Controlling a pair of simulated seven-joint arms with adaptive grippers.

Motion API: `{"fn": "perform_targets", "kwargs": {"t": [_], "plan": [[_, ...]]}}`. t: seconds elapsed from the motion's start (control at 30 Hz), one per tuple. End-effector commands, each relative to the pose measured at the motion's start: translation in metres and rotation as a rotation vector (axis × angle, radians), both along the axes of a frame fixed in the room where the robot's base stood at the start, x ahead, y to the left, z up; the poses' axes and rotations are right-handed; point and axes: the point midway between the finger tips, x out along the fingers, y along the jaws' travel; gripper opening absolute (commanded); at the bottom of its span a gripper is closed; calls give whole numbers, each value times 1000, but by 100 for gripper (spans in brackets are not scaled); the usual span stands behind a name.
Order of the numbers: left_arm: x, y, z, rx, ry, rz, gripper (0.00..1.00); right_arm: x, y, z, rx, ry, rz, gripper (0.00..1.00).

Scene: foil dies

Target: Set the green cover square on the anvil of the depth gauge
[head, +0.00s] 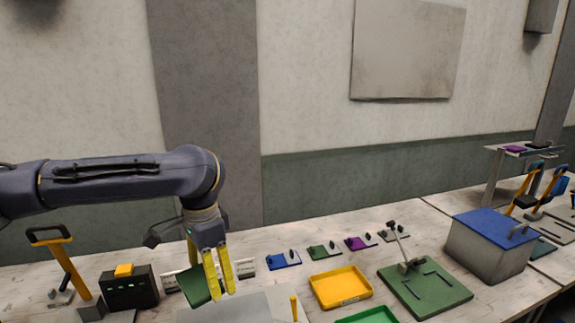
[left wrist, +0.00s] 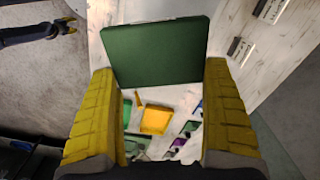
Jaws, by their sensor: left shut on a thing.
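My left gripper (head: 219,285) has yellow fingers and points down above the left part of the table. It is shut on the green cover (head: 195,287), a flat dark green plate, which hangs tilted and partly hidden behind the fingers. In the left wrist view the cover (left wrist: 155,52) spans between the fingertips (left wrist: 160,85). A green board (head: 425,290) with dark corner marks and a grey post with a lever (head: 404,250) stands at the right, well apart from the cover. It looks like the depth gauge, but I cannot tell for sure.
A yellow tray (head: 340,289) and a green tray (head: 368,316) lie between the gripper and the green board. Small blue (head: 283,260), green and purple plates line the back. A grey box with a blue lid (head: 490,245) stands right; a black box (head: 129,290) stands left.

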Motion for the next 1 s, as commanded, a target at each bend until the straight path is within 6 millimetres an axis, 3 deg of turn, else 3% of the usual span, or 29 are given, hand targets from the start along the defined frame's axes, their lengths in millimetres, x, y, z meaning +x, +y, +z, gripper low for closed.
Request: {"fn": "perform_targets", "kwargs": {"t": [0.3,0.6,0.8,1.0], "plan": [[0,12,-21,1,1,500,49,0,0,0,0,0,0,44],[-4,29,-51,1,4,866,49,0,0,0,0,0,0,44],[-14,41,-75,0,1,890,49,0,0,0,0,0,0,44],[-16,43,-82,-1,-1,891,49,0,0,0,0,0,0,44]]}}
